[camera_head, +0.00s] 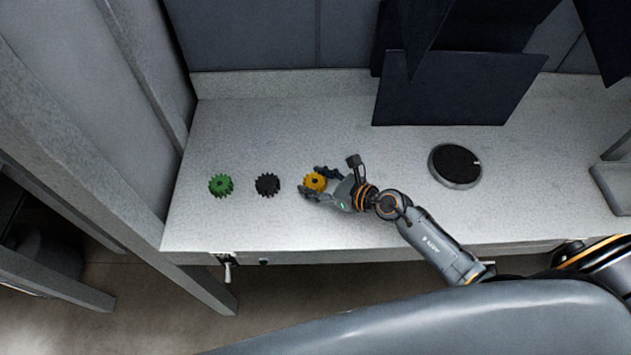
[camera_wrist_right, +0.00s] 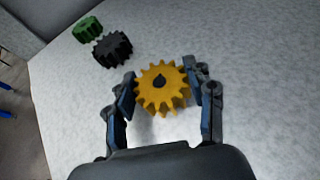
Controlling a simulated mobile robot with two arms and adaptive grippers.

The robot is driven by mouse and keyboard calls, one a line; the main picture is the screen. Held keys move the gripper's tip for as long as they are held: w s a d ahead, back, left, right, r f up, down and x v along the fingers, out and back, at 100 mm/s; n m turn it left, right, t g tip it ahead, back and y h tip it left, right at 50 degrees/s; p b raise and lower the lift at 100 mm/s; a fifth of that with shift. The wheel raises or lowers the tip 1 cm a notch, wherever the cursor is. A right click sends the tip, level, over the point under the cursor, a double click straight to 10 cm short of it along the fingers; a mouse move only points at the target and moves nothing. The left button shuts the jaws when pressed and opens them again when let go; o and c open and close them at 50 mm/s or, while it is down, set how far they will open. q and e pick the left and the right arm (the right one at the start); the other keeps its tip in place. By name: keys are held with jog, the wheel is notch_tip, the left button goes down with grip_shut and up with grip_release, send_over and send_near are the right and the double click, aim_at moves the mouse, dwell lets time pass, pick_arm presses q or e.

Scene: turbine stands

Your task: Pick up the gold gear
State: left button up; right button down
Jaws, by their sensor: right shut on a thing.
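The gold gear (camera_head: 315,182) is at the right end of a row of three gears on the grey table. My right gripper (camera_head: 314,184) reaches it from the right, with one finger on each side. In the right wrist view the gold gear (camera_wrist_right: 162,86) sits between the two fingers of my right gripper (camera_wrist_right: 164,92), which is shut on it. A dark shade lies below the gear there; I cannot tell whether it is clear of the table. My left gripper is not in view.
A black gear (camera_head: 267,185) and a green gear (camera_head: 221,185) lie to the left of the gold one. A round dark-topped disc (camera_head: 455,165) is on the right. Dark panels (camera_head: 455,88) stand at the back. The table (camera_head: 270,120) behind the gears is clear.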

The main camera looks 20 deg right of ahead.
aim_at(317, 183)
jog(key=shift+r, duration=0.15)
jog(key=shift+r, duration=0.2)
jog(key=r, duration=0.2)
jog(key=r+p, duration=0.1)
jog(key=shift+s+r, duration=0.2)
jog(key=shift+s, duration=0.05)
jog(key=s+d+r+b, duration=0.1)
jog(key=s+d+r, duration=0.3)
jog(key=s+r, duration=0.5)
jog(key=shift+s, duration=1.9)
